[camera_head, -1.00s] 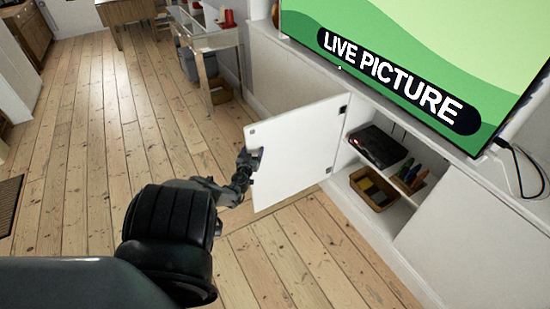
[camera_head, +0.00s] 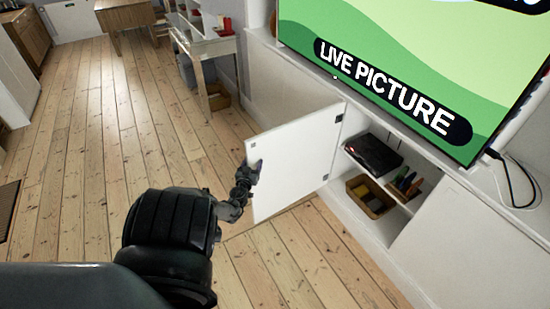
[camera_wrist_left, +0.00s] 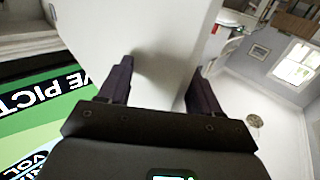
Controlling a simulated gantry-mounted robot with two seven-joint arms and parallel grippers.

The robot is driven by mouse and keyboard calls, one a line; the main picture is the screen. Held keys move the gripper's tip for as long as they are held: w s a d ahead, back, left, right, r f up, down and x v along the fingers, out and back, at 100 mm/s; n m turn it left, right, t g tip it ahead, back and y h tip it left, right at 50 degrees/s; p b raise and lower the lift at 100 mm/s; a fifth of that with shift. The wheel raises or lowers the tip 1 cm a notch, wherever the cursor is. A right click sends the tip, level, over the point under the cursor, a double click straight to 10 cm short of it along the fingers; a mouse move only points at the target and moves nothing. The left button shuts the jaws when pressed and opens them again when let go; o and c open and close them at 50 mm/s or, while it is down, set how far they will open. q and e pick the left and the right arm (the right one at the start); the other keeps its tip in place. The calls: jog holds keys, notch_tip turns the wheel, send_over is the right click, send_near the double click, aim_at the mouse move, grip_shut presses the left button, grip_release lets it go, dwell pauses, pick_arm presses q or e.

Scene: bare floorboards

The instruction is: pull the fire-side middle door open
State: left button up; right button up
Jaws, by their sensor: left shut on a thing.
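The white middle door (camera_head: 295,160) of the low cabinet stands wide open, swung out into the room from its hinges on the right. My left gripper (camera_head: 253,171) is at the door's free edge, about mid-height, and is shut on it. In the left wrist view the two dark fingers (camera_wrist_left: 160,85) sit on either side of the white door panel (camera_wrist_left: 165,40). The fingertips' contact is partly hidden there. My right gripper is in neither view.
The open compartment holds a black box (camera_head: 373,153) on the shelf and a basket (camera_head: 370,196) below. A television (camera_head: 400,70) showing "LIVE PICTURE" stands above, with cables (camera_head: 510,170) at its right. A glass-topped table (camera_head: 205,45) stands beyond. Floorboards (camera_head: 110,140) left of the door are clear.

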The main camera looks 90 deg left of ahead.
pick_arm(q)
jog(key=v, duration=0.2)
jog(key=s+p+v, duration=0.1)
jog(key=v, duration=0.1)
jog(key=p+v, duration=0.1)
jog(key=v, duration=0.2)
jog(key=shift+s+a, duration=0.15)
jog(key=shift+s, duration=0.25)
jog(key=shift+s+d+f, duration=0.1)
jog(key=shift+d, duration=0.35)
